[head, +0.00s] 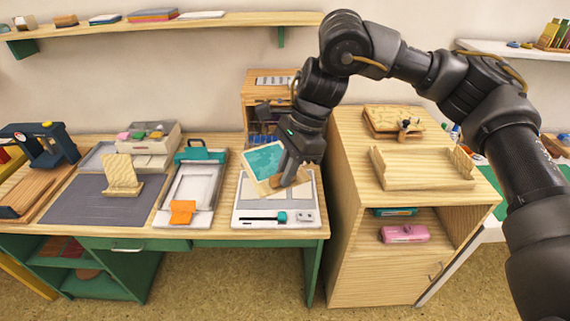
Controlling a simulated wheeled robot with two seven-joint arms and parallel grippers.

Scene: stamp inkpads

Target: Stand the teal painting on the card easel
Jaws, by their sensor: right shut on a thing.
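The teal painting (264,161) is a flat card with a teal picture and a pale wooden-coloured border. It is tilted above the white board (246,213) at the right end of the desk. My right gripper (283,183) is shut on the painting's lower right part and covers some of it. The card easel (121,173) looks like a small pale wooden stand. It is upright and empty on the dark grey mat (87,209), well to the left of the painting. My left gripper is not in view.
A white clipboard-like tray (186,193) with an orange note (182,212) lies between the easel and the painting. A white organiser (149,145) stands behind the easel. A wooden cabinet (374,265) with an open tray (423,181) stands to the right. A wall shelf (220,21) runs above.

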